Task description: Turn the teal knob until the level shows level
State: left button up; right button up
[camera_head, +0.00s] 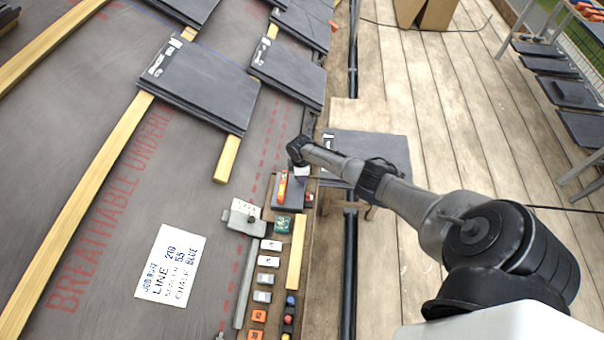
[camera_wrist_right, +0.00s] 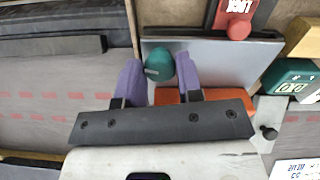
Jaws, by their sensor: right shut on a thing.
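The teal knob (camera_wrist_right: 160,67) sits between the two purple fingers of my right gripper (camera_wrist_right: 158,80) in the right wrist view. The fingers are shut on it from both sides. In the head view my right gripper (camera_head: 302,170) reaches down to a small dark plate at the roof's edge, and the arm hides the knob. An orange bar that looks like the level (camera_head: 282,187) lies on that plate. Part of an orange piece (camera_wrist_right: 235,96) shows behind my gripper in the wrist view; its reading is hidden. My left gripper is not in view.
A red lock tag and red knob (camera_wrist_right: 238,26) stand close by. A green box with a display (camera_head: 283,224) sits beside the plate. Switches and buttons line the board below. Slates (camera_head: 200,85) lie on battens; a written note (camera_head: 170,266) lies on the underlay.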

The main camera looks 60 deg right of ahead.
jog(key=shift+w+r+n, duration=0.1)
jog(key=shift+r+n, duration=0.05)
jog(key=shift+n, duration=0.95)
jog(key=o, duration=0.9)
jog(key=shift+a, duration=0.15)
jog(key=shift+a+r+p, duration=0.15)
jog(key=shift+r+p, duration=2.85)
jog(key=shift+r, duration=3.8)
